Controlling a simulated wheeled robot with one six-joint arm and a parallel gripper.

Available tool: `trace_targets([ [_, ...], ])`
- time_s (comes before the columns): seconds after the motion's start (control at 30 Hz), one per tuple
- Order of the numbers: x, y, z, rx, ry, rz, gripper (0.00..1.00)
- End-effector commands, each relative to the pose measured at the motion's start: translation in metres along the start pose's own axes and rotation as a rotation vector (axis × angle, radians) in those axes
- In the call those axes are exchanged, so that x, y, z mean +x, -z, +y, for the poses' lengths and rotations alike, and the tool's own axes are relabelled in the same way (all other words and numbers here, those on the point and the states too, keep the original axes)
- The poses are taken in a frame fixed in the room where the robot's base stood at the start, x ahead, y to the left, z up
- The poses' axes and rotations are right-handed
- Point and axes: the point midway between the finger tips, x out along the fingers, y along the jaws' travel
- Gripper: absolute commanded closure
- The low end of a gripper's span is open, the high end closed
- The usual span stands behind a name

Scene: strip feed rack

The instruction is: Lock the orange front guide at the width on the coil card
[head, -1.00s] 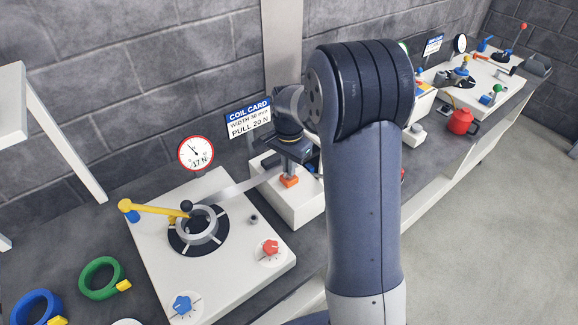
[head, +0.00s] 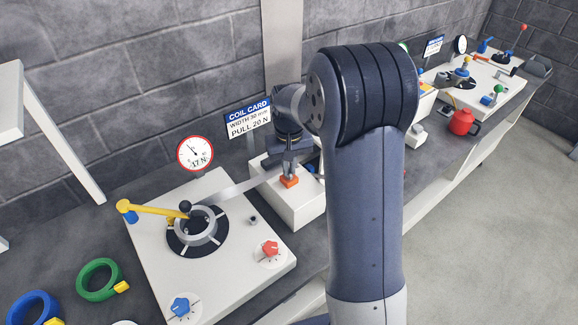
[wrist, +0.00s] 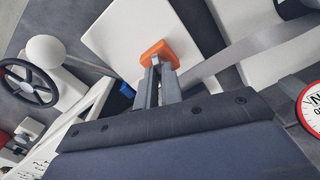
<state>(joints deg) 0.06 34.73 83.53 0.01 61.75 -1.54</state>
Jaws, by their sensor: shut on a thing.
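The orange front guide (head: 289,181) sits on the white block (head: 300,209) to the right of the reel plate. It also shows in the wrist view (wrist: 158,52), at the tips of my gripper (wrist: 157,70). My gripper (head: 289,170) points down and is shut on the orange guide. The grey strip (head: 240,187) runs from the reel to the block beside the guide. The coil card (head: 248,118) behind reads a width that looks like 30 mm and PULL 20 N. The block's far side is partly hidden by my arm.
The white reel plate (head: 165,262) carries a yellow lever (head: 155,208), a red knob (head: 269,249) and a blue knob (head: 181,306). A round gauge (head: 195,153) reads about 17 N. Green (head: 98,279) and blue (head: 33,308) rings lie at left. A red can (head: 462,122) stands at right.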

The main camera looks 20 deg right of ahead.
Motion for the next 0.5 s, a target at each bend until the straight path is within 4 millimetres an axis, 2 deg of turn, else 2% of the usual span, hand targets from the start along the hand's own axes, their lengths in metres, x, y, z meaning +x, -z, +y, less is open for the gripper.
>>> trace_targets([
  [0.5,-0.0006,0.0005,0.0001,-0.487,-0.001,0.002,1.00],
])
